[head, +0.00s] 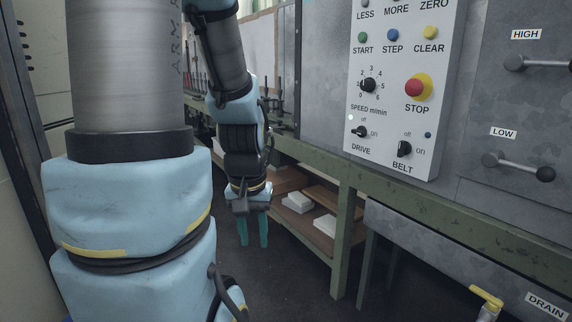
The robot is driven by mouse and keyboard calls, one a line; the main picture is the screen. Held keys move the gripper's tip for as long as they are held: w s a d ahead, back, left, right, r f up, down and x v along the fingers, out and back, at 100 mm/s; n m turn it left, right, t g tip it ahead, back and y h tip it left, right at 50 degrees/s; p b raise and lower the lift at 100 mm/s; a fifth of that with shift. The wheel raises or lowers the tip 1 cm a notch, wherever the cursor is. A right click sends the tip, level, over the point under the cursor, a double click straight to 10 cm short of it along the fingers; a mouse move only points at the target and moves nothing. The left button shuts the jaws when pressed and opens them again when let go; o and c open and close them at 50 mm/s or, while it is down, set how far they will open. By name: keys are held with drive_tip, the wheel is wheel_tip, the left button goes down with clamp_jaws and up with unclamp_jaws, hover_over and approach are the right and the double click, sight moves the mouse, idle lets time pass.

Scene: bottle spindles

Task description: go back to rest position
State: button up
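My gripper (253,232) hangs at the end of my arm in the middle of the head view, with its two teal fingers pointing down. The fingers stand apart with a gap between them, and nothing shows in the gap. The gripper is in front of the green bench frame and its lower shelf, above the dark floor. I cannot tell from this one view how far it is from the shelf.
A white control panel (405,90) with buttons and knobs is right of my arm. HIGH and LOW levers (515,165) stick out farther right. A yellow-handled valve (487,298) is low right. White blocks (298,202) lie on the lower shelf. Spindles (200,85) stand behind the arm.

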wheel_tip(320, 180, up, 26)
drive_tip(key=p, duration=2.3)
drive_tip(key=shift+p, duration=0.4)
drive_tip(key=shift+r, duration=0.1)
